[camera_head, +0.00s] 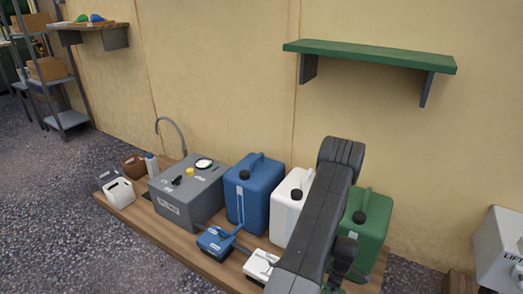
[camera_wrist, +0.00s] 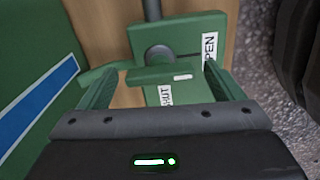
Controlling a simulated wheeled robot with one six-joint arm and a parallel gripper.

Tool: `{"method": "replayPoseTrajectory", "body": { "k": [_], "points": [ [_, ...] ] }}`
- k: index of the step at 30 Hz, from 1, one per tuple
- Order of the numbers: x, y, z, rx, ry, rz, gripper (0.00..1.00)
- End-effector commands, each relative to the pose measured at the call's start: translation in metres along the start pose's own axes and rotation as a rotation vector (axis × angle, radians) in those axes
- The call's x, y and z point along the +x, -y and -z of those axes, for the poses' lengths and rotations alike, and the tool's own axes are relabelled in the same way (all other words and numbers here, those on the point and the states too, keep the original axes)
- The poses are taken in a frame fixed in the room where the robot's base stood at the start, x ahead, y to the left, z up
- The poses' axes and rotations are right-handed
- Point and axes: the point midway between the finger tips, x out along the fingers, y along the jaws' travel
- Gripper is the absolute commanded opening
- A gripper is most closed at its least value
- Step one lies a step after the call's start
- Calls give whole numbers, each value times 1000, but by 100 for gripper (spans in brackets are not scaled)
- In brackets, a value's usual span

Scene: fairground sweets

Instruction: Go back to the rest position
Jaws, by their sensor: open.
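My gripper (camera_wrist: 160,78) is open in the wrist view, with its two fingers on either side of a small green lever (camera_wrist: 150,76). I cannot tell whether they touch it. The lever sits on a green valve block (camera_wrist: 195,28) with a round grey pivot and labels reading OPEN and SHUT. The SHUT label shows between the fingers; the OPEN label is to the right. In the head view my arm hangs in front of the green canister (camera_head: 374,222) and hides the valve and most of my gripper. The canister's blue-striped side (camera_wrist: 35,70) fills the left of the wrist view.
A wooden board (camera_head: 150,222) carries a grey machine (camera_head: 180,203), a blue canister (camera_head: 250,198) and a white canister (camera_head: 287,205), with a blue valve block (camera_head: 215,243) and a white one (camera_head: 260,265) in front. A green shelf (camera_head: 370,56) on the wall above is empty. Gravel lies in front.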

Motion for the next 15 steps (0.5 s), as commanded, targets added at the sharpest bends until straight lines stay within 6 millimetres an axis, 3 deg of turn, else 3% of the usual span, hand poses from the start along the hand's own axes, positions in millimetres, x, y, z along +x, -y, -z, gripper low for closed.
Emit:
{"method": "replayPoseTrajectory", "body": {
  "k": [15],
  "points": [
    [-4, 0, 0, 416, 0, 0, 87]
  ]
}}
